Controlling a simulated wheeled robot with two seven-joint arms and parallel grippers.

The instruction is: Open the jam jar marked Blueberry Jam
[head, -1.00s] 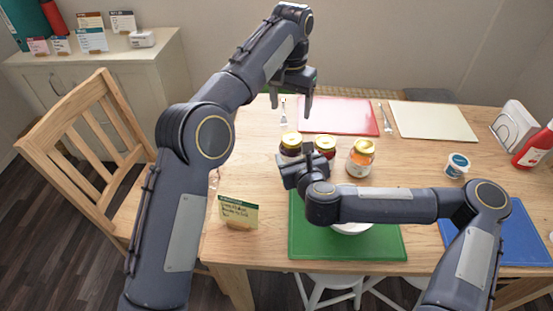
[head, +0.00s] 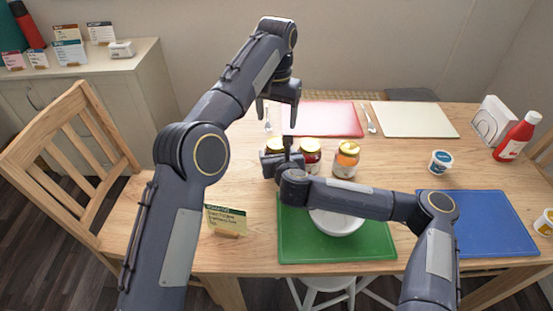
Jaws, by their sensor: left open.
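Three jars with yellow-gold lids stand in a row behind the green mat. The left jar (head: 274,144) is mostly hidden by my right gripper, the middle jar (head: 311,158) is dark red, and the right jar (head: 346,160) is orange. I cannot read their labels, so I cannot tell which says Blueberry Jam. My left gripper (head: 278,115) is open and empty, fingers down, above and behind the left jar. My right gripper (head: 277,158) is low at the left jar. Whether its fingers touch or hold the jar is hidden.
A white bowl (head: 337,222) stands on the green mat (head: 300,250), under my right forearm. A card (head: 226,219) stands left of it. Behind lie a red mat (head: 335,120), a fork and a spoon. A small tub (head: 440,162) and red bottle (head: 517,138) stand right.

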